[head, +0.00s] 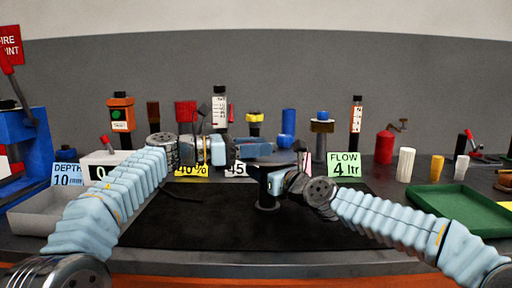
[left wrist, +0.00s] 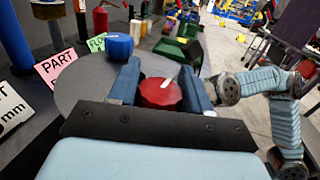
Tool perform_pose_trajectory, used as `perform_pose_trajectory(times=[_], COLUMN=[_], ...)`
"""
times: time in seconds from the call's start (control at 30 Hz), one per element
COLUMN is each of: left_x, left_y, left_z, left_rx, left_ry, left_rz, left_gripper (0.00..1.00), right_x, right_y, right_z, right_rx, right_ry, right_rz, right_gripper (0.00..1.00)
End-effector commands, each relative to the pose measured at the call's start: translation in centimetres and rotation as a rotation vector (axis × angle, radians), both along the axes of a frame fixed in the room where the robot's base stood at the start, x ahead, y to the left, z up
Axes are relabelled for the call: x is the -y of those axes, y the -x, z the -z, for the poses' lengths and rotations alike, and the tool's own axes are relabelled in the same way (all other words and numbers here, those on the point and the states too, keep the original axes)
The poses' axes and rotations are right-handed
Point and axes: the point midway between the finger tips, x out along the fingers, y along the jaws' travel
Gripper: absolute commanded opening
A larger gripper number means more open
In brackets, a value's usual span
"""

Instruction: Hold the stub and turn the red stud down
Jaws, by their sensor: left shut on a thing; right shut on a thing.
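A grey round plate (left wrist: 85,88) of the positioner carries a red stud (left wrist: 160,93) with a white mark and a blue stud (left wrist: 120,46). In the head view the plate (head: 285,159) shows nearly edge-on above a black post (head: 266,192). My left gripper (head: 258,150) reaches over the plate from the left. In the left wrist view its fingers (left wrist: 161,85) are shut on the red stud, one on each side. In the head view I cannot make out the red stud. My right gripper (head: 273,183) is shut at the post, below the plate; the stub in it is mostly hidden.
A black mat (head: 185,220) lies under the post, mostly clear in front. A grey tray (head: 40,215) stands left and a green tray (head: 447,207) right. Label cards, such as the green FLOW card (head: 343,164), and several bottles and cylinders line the back.

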Motion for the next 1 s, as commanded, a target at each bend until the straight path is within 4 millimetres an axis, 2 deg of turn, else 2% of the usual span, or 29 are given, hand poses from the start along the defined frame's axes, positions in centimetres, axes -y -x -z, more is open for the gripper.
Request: perform_pose_trajectory(times=[0.53,0.57,0.7,1.0], left_x=[0.00,0.01,0.00,-0.18], left_y=[0.14,0.15,0.14,0.13], left_z=[-0.11,-0.11,-0.08,-0.02], left_rx=[0.002,0.002,0.001,0.001], left_ry=[0.001,0.001,0.001,0.000], left_rz=[0.028,0.028,0.027,0.026], left_gripper=[0.18,0.50,0.70,0.70], right_x=[-0.17,-0.17,-0.16,-0.14], right_y=[0.10,0.10,0.09,0.09], right_z=[0.02,0.02,0.03,0.04], right_rx=[0.000,0.000,-0.001,-0.002], right_ry=[0.001,0.001,0.001,0.000], right_rz=[-0.004,-0.004,-0.004,-0.004], right_gripper=[0.04,0.04,0.04,0.04])
